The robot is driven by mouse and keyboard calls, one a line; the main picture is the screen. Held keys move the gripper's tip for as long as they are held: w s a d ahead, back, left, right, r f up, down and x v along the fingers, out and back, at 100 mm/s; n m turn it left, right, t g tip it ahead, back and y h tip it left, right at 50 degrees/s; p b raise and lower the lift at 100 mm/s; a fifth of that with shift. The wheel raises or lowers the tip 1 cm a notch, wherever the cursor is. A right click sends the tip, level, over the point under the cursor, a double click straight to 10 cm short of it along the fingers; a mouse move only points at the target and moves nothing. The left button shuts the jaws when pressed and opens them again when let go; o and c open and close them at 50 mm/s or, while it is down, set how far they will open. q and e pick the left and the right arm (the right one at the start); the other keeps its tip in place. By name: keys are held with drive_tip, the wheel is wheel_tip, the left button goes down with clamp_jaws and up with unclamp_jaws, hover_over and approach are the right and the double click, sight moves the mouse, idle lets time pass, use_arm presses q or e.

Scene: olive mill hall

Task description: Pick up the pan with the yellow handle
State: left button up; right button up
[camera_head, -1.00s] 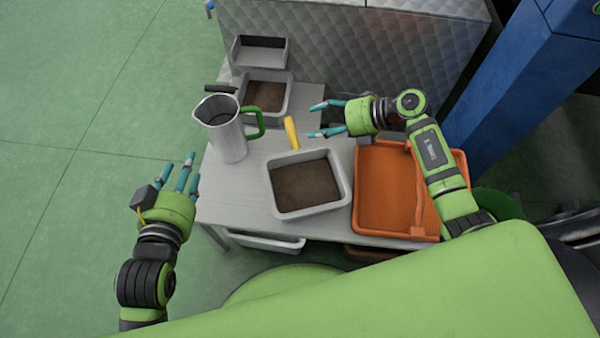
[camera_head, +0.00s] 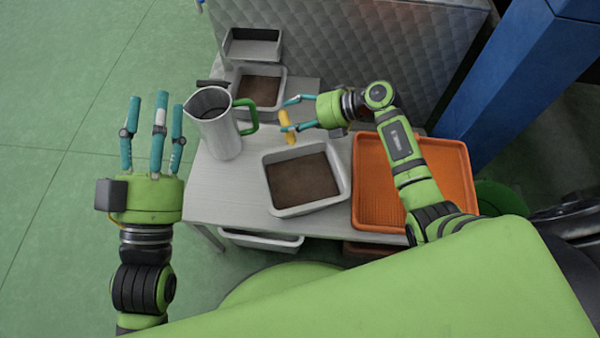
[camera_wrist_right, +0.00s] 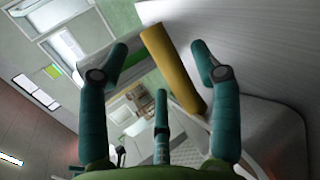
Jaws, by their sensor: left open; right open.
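The pan with the yellow handle (camera_head: 266,186) is a grey rectangular pan with brown contents, standing on the light table. Its yellow handle (camera_head: 287,128) points away from me at the pan's far side. My right gripper (camera_head: 290,115) is open, with its fingers around the handle from the right. In the right wrist view the handle (camera_wrist_right: 175,68) lies between the spread teal fingers (camera_wrist_right: 160,55), with gaps visible on both sides. My left gripper (camera_head: 155,103) is open and empty left of the table, fingers pointing away from me.
A metal jug (camera_head: 216,130) with a green handle stands left of the yellow handle. Behind it are a second pan (camera_head: 281,98) with a black handle and a grey tray (camera_head: 252,47). An orange tray (camera_head: 366,200) lies right, under my right arm. A quilted panel (camera_head: 370,60) stands behind.

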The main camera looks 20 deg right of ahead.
use_arm(q)
drive_tip(key=shift+s+d+r+m+t+h, duration=0.15)
drive_tip(key=shift+s+r+t+h, duration=0.2)
drive_tip(key=shift+s+r+h, duration=0.25)
drive_tip(key=shift+s+d+r+m+t+h, duration=0.15)
drive_tip(key=shift+s+r+t+h, duration=0.2)
drive_tip(key=shift+r, duration=0.45)
use_arm(e)
drive_tip(key=shift+w+a+f, duration=0.3)
drive_tip(key=shift+a+f, duration=0.1)
drive_tip(key=shift+a, duration=0.15)
use_arm(q)
drive_tip(key=shift+a, duration=0.1)
use_arm(e)
clamp_jaws()
drive_tip(key=shift+r, duration=0.1)
use_arm(q)
drive_tip(key=shift+w+y, duration=0.1)
drive_tip(key=shift+y, duration=0.15)
